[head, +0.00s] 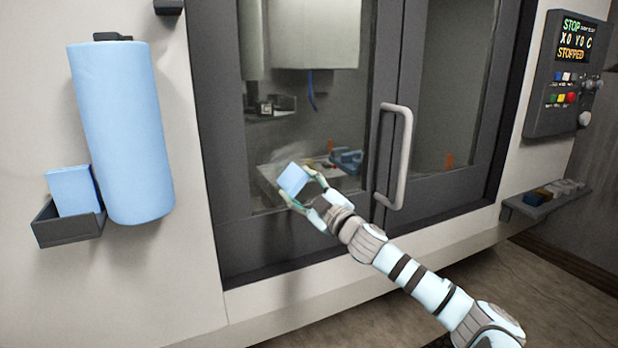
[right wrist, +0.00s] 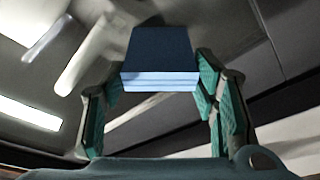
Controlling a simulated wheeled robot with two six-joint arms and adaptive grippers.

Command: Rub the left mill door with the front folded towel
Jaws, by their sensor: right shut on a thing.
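The left mill door (head: 215,115) is a dark grey frame around a large window on the machine front. My right gripper (head: 300,185) is shut on a blue folded towel (head: 292,179) and holds it in front of the lower part of that door's window. I cannot tell whether the towel touches the glass. In the right wrist view the towel (right wrist: 158,60) sits between the teal finger pads, its layered edge facing the camera. Another blue folded towel (head: 72,190) stands in a dark wall tray (head: 68,229) at the left. My left gripper is not in view.
A light door handle (head: 398,155) stands out to the right of the gripper. A blue towel roll (head: 120,130) hangs at the left. A control panel (head: 566,75) and a small shelf with several blocks (head: 545,198) are at the right.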

